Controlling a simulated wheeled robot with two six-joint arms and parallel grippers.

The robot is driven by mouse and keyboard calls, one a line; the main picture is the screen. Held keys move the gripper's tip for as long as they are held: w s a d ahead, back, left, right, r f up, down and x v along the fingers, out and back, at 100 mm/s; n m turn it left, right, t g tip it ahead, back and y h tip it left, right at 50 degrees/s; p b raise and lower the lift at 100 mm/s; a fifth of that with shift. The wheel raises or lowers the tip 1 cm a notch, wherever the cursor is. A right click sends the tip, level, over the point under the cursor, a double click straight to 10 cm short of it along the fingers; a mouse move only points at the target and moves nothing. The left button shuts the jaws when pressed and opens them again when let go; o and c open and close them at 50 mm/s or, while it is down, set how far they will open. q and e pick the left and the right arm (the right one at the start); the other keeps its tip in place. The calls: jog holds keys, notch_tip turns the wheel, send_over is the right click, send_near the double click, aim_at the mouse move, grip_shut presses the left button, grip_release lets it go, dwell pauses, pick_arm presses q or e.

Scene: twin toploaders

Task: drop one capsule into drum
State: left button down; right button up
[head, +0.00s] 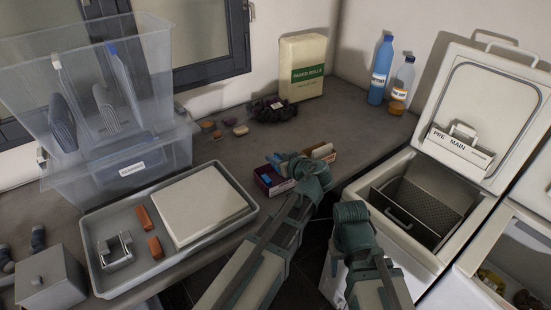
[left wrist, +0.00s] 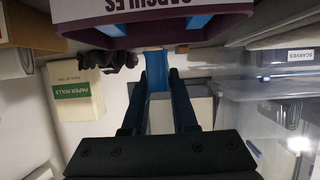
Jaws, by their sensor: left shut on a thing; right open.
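My left gripper (head: 277,160) is shut on a blue capsule (left wrist: 157,78), held between its fingers in the left wrist view. It is just above and beside the purple capsules box (head: 272,188), whose label shows upside down in the left wrist view (left wrist: 150,28). More blue shows inside the box. My right gripper (head: 352,228) is by the front of the near toploader, away from the box; its fingers are mostly hidden. That toploader's lid (head: 490,115) is raised, and its perforated drum (head: 428,207) lies open to the right of my grippers.
An orange-brown box (head: 322,152) stands beside the capsules box. Paper rolls (head: 303,68), a blue bottle (head: 381,70) and a clear bottle (head: 402,80) stand at the back. A grey tray (head: 240,208) and plastic bins (head: 125,170) fill the left. A second toploader (head: 500,260) is at right.

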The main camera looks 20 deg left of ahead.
pick_arm(q)
notch_tip(320, 180, up, 4)
jog(key=p, duration=0.2)
jog(key=shift+p, duration=0.4)
pick_arm(e)
notch_tip(320, 180, up, 4)
pick_arm(q)
jog(key=shift+d, duration=0.1)
